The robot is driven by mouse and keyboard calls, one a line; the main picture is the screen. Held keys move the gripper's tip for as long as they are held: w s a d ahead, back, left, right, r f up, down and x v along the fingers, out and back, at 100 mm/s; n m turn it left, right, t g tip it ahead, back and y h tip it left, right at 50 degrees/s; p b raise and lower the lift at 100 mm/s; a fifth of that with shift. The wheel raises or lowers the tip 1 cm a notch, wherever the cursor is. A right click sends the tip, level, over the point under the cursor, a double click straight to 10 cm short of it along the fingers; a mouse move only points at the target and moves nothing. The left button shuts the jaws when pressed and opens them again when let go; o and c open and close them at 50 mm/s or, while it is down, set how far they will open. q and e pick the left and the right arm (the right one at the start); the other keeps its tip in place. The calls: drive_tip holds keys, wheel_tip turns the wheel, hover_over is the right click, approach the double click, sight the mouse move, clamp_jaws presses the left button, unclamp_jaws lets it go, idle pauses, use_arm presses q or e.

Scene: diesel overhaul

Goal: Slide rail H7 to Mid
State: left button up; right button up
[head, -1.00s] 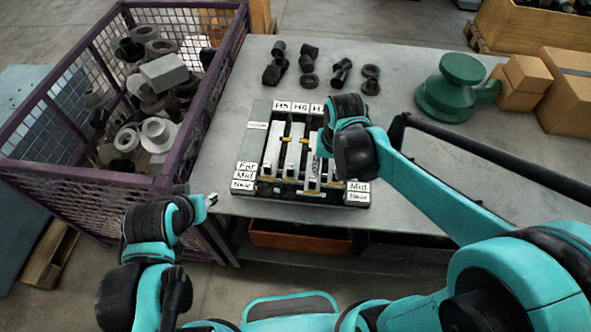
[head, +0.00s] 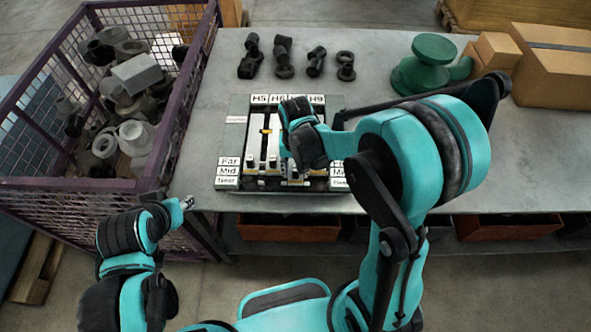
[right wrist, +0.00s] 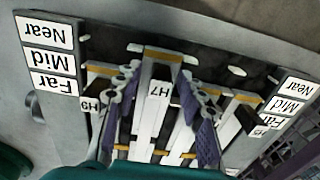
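The slide rig (head: 233,150) stands on the table, with labels H5, H6 and H9 showing along its far edge and Far, Mid and Near at its sides. Rail H7 (right wrist: 158,120) is a pale bar with a black-on-white H7 label, central in the right wrist view; in the head view my arm hides it. My right gripper (right wrist: 166,100) is over the rig, its purple-padded fingers apart on either side of rail H7. Firm contact cannot be seen. My left gripper (head: 187,203) is off the table's front left, its fingers too small to read.
Neighbouring rails H9 (right wrist: 97,85) and one at right (right wrist: 240,110) lie close beside the fingers. A purple mesh crate (head: 180,110) of parts stands left. Dark fittings (head: 283,55), a green part (head: 430,62) and cardboard boxes (head: 555,65) are behind and right.

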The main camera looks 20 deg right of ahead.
clamp_jaws()
drive_tip(key=shift+w+d+b, duration=0.15)
drive_tip(key=shift+w+d, duration=0.15)
drive_tip(key=shift+w, duration=0.6)
drive_tip(key=shift+w+d+b, duration=0.15)
drive_tip(key=shift+w+d, duration=0.1)
drive_tip(key=shift+w, duration=0.6)
drive_tip(key=shift+s, duration=0.1)
unclamp_jaws()
wheel_tip(320, 180, up, 12)
